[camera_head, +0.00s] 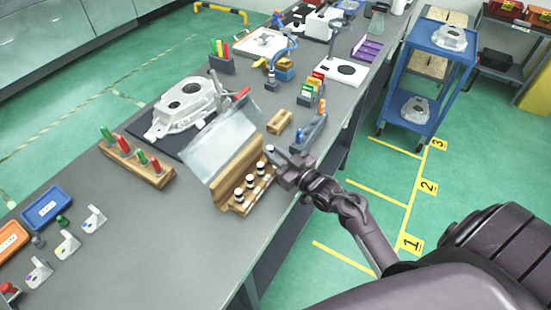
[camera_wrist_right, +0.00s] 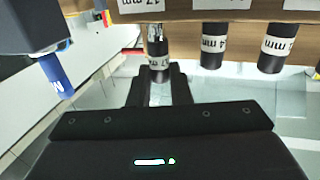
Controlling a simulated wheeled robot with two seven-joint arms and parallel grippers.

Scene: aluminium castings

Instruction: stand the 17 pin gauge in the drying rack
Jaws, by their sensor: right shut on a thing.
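My right gripper (camera_head: 272,153) is at the right end of a wooden pin-gauge block (camera_head: 229,203) on the bench. In the right wrist view my right gripper (camera_wrist_right: 160,92) is shut on the dark handle of the 17 pin gauge (camera_wrist_right: 158,65), which has a white label band. Its bright shank points to the block, below an upside-down "17 mm" label (camera_wrist_right: 143,5); I cannot tell whether its tip is in the hole. Other dark-handled pin gauges (camera_wrist_right: 212,48) sit beside it. I cannot tell for sure which holder is the drying rack. My left gripper is not in view.
A clear sheet (camera_head: 222,143) stands behind the block. A small wooden block (camera_head: 279,121) and a blue-grey holder (camera_head: 311,134) are close to my right gripper. A casting (camera_head: 185,108) lies behind, and a wooden rack of red and green handles (camera_head: 137,163) stands left. Bare bench lies at the front.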

